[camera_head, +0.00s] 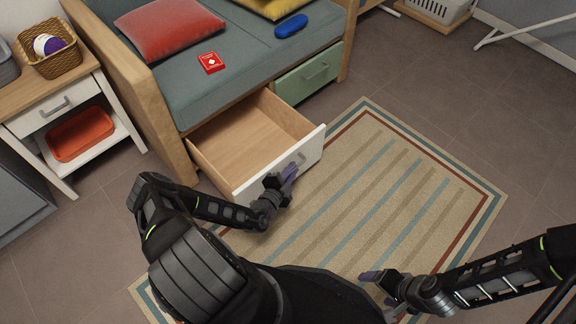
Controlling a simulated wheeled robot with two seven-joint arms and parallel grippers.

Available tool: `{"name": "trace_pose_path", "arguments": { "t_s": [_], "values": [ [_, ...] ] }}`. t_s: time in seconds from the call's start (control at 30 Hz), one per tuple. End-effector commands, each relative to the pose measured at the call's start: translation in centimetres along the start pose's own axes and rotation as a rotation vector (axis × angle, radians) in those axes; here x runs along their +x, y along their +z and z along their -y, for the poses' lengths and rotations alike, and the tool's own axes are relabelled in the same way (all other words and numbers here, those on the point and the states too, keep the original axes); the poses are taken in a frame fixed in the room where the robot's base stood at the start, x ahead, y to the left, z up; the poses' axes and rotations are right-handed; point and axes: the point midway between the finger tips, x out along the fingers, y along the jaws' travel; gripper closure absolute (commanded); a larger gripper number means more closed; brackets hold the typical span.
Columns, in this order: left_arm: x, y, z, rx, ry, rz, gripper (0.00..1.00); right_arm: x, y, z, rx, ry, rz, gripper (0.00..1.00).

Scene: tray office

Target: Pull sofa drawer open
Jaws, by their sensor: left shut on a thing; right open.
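The sofa (222,88) has two drawers under its seat. The left sofa drawer (220,157) has a white front and a wooden inside; it stands pulled out and looks empty. My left gripper (287,174) is at the white front and shut on its handle (301,158), which it partly hides. The other drawer (308,74), with a green front and grey handle, is closed. My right gripper (376,281) is open and empty, over the rug at the lower right, away from the sofa.
A striped rug (428,190) lies in front of the sofa. A red cushion (170,27), a red box (211,62) and a blue object (291,26) lie on the seat. A side table (18,87) with a basket (48,63) and orange tray (81,134) stands left.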

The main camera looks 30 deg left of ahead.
Motion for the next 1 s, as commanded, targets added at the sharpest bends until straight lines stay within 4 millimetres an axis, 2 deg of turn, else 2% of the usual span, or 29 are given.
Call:
{"name": "trace_pose_path", "arguments": {
  "t_s": [0.2, 0.23, 0.3, 0.67, 0.77, 1.0],
  "values": [
    [0.0, 0.2, 0.0, 0.000, 0.000, 0.003, 1.00, 0.0, 0.0, 0.0, 0.000, 0.000, 0.000, 0.21],
    [0.0, 0.2, 0.0, 0.000, 0.000, 0.003, 0.87, 0.0, 0.0, 0.0, 0.000, 0.000, 0.000, 0.21],
    [0.0, 0.2, 0.0, 0.000, 0.000, 0.002, 0.81, 0.0, 0.0, 0.0, 0.000, 0.000, 0.000, 0.21],
    [-0.4, 0.1, 0.1, 0.000, 0.000, 0.002, 0.80, -0.1, 0.0, 0.1, 0.000, 0.000, 0.001, 0.21],
    [-1.4, 0.0, 0.1, -0.001, 0.000, 0.002, 0.80, -0.5, 0.1, 0.2, -0.001, -0.001, 0.002, 0.21],
    [-5.3, 0.0, 0.2, -0.001, 0.001, 0.003, 0.80, -1.5, 0.4, 0.9, -0.005, -0.005, 0.010, 0.21]
  ]
}}
